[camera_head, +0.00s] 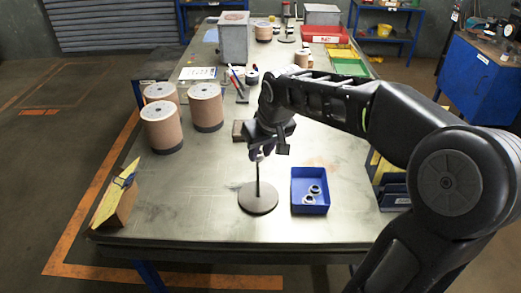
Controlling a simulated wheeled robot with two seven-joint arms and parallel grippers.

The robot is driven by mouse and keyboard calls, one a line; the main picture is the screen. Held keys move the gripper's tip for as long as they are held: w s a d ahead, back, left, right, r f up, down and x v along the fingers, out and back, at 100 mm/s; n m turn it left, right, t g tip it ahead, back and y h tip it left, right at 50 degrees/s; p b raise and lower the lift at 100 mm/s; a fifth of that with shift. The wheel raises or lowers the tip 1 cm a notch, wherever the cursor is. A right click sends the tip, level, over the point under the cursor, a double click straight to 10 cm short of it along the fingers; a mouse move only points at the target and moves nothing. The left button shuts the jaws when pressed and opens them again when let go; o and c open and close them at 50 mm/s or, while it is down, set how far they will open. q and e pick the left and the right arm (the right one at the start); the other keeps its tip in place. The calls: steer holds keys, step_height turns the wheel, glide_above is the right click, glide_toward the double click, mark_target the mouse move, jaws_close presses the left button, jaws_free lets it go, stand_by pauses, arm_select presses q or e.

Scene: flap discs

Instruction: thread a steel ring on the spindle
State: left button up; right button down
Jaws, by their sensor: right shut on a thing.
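The spindle (257,174) is a thin dark upright rod on a round dark base (258,198), standing near the front of the table. My right gripper (262,150) points down right above the top of the rod. It is shut on a small steel ring, which is mostly hidden by the fingers. I cannot tell whether the rod's tip is inside the ring. Two more steel rings (314,189) lie in a blue tray (296,206) to the right of the spindle. My left gripper is not in view.
Several brown cylinders (206,106) stand at the left of the metal table (215,222). A wooden block with a yellow sheet (112,199) is at the front left edge. A dark block (238,130) lies behind the gripper. The table left of the spindle is clear.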

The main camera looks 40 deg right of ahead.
mark_target(259, 194)
steer(key=shift+f+b, duration=0.4)
steer(key=shift+f, duration=0.1)
steer(key=shift+f, duration=0.1)
stand_by(0.5)
step_height(259, 194, down, 3)
steer(key=b, duration=0.2)
steer(key=shift+b, duration=0.3)
steer(key=shift+f+b, duration=4.65)
steer(key=shift+f, duration=0.9)
steer(key=c, duration=1.1)
jaws_free()
steer(key=shift+r, duration=0.15)
